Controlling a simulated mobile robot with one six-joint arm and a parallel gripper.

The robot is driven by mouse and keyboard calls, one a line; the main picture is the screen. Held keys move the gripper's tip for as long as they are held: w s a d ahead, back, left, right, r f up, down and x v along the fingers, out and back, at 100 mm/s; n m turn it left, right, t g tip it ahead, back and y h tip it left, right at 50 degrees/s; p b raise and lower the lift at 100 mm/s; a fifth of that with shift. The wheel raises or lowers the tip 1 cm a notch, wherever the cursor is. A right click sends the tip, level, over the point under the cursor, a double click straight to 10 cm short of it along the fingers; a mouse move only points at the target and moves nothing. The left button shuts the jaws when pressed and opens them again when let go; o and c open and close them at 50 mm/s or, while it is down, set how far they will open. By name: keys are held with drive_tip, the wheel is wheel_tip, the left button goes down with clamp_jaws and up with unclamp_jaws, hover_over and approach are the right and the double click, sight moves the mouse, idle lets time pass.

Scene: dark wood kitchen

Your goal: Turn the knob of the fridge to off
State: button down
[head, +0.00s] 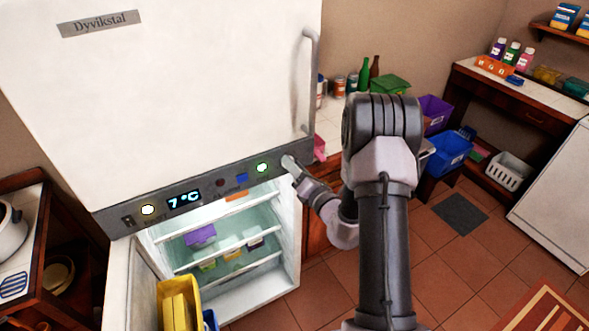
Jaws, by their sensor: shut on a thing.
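The white fridge (200,90) stands at the left, with a dark control panel (205,190) between its shut upper door and the open lower compartment. The panel's display (184,199) reads 7 °C. The pale knob (287,160) is at the right end of the panel. My gripper (294,168) is at this knob, with its fingers shut on it. The fingers partly cover the knob, and its pointer and marks are too small to read.
The lower door of the fridge is open, with a yellow bin (180,303) on it. Shelves inside hold several containers. A counter (328,128) with cans and bottles stands right of the fridge. A blue crate (446,152) is farther right.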

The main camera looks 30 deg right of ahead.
drive_tip(key=shift+a+n+b, duration=0.15)
drive_tip(key=shift+n+b, duration=1.1)
drive_tip(key=shift+n, duration=1)
drive_tip(key=shift+a+n+b, duration=0.1)
drive_tip(key=shift+n+b, duration=1.1)
drive_tip(key=shift+n, duration=1.05)
drive_tip(key=c, duration=1)
unclamp_jaws()
